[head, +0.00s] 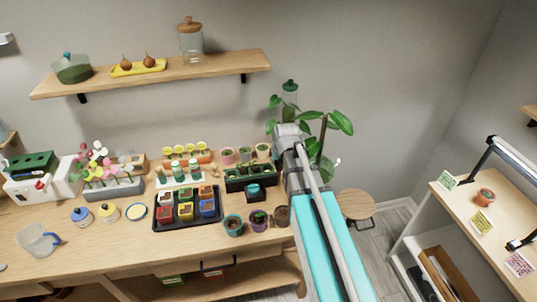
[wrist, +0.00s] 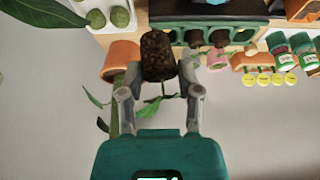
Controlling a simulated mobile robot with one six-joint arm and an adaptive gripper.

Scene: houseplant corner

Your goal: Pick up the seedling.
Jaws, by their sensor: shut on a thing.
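The seedling (wrist: 159,58) hangs between the two grey fingers of my gripper (wrist: 158,72) in the wrist view. It has a dark brown soil plug and a thin stem with a few green leaves, which show between the fingers. My gripper is shut on the plug, which looks clear of any tray or pot. In the head view my arm hides the fingers and the seedling. A dark green seedling tray (head: 250,180) stands on the wooden bench; it also shows at the top of the wrist view (wrist: 262,48), with several plugs in it.
A leafy houseplant (head: 340,122) rises close behind my arm. Small pots (head: 233,225) stand along the front of the bench, beside a black tray (head: 160,226) of coloured pots. A round wooden stool (head: 355,204) and a shelf unit (head: 500,215) stand to the right.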

